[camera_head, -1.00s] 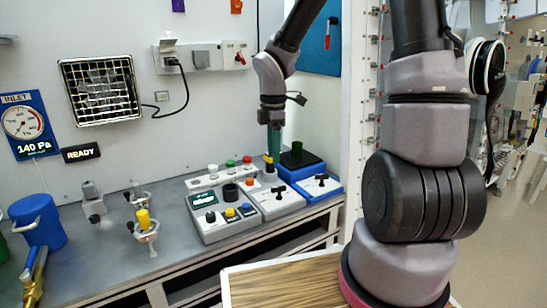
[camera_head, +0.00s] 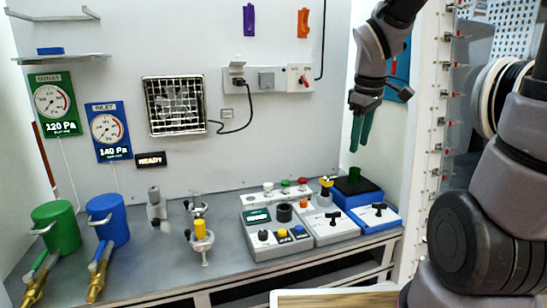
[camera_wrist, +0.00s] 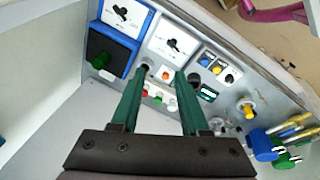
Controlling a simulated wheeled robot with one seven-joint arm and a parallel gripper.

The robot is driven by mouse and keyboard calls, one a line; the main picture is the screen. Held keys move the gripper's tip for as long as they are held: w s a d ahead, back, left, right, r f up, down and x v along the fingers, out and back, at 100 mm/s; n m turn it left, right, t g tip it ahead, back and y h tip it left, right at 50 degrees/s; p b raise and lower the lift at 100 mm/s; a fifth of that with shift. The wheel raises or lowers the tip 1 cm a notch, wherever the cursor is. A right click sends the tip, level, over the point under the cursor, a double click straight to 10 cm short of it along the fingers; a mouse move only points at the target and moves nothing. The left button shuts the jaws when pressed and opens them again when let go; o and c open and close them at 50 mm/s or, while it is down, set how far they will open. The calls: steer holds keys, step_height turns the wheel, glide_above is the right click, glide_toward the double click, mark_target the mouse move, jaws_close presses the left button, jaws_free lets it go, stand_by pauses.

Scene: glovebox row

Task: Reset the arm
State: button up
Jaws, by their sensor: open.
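My gripper (camera_head: 359,142) hangs above the right end of the bench, over the control boxes, with its two green fingers pointing down. It touches nothing there. In the wrist view the fingers of my gripper (camera_wrist: 162,75) stand apart with nothing held between them. My arm comes down from the upper right in the head view.
A grey control box (camera_head: 270,240), a grey switch box (camera_head: 331,232) and a blue-black box (camera_head: 358,186) stand below. A yellow-topped piece (camera_head: 326,182) sits among them. Green (camera_head: 56,228) and blue (camera_head: 108,220) canisters stand left. The bench middle holds small clamps (camera_head: 202,240).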

steer(key=s+d+r+m+t+y, duration=0.2)
steer(key=s+r+m+t, duration=0.2)
steer(key=s+r+m, duration=0.6)
steer(key=shift+d+r+m, duration=0.3)
steer(key=shift+r+m, duration=0.1)
steer(key=shift+m, duration=0.8)
